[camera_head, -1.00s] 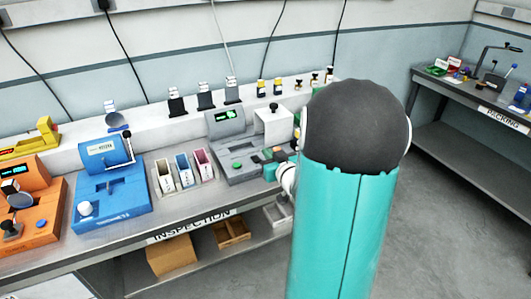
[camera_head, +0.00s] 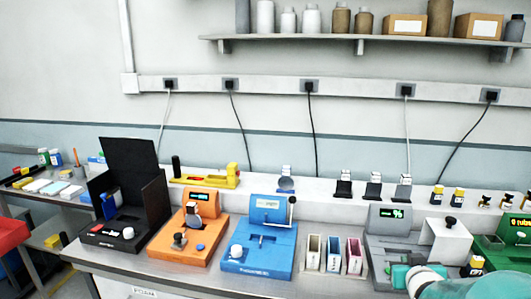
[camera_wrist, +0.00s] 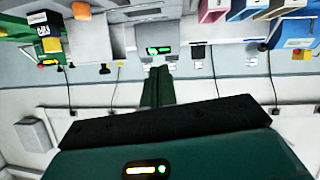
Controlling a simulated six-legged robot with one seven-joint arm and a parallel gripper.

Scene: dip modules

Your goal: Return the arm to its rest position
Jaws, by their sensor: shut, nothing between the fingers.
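My gripper (camera_wrist: 158,74) shows in the wrist view with its two dark green fingers together and nothing between them. In the head view, a teal part of my arm's end shows at the lower right, in front of the grey device with a lit green display (camera_head: 391,213). The fingertips cannot be made out there. A white part of my arm runs off the bottom right edge. In the wrist view, which looks upside down, the fingers point toward a grey device with a green display (camera_wrist: 160,50), apart from it as far as I can tell.
The bench holds a black open box (camera_head: 128,190), an orange device (camera_head: 185,245), a blue device (camera_head: 262,250), several coloured bins (camera_head: 333,254) and a green device (camera_head: 496,255) at the right. A wall shelf (camera_head: 380,40) with bottles and boxes is above.

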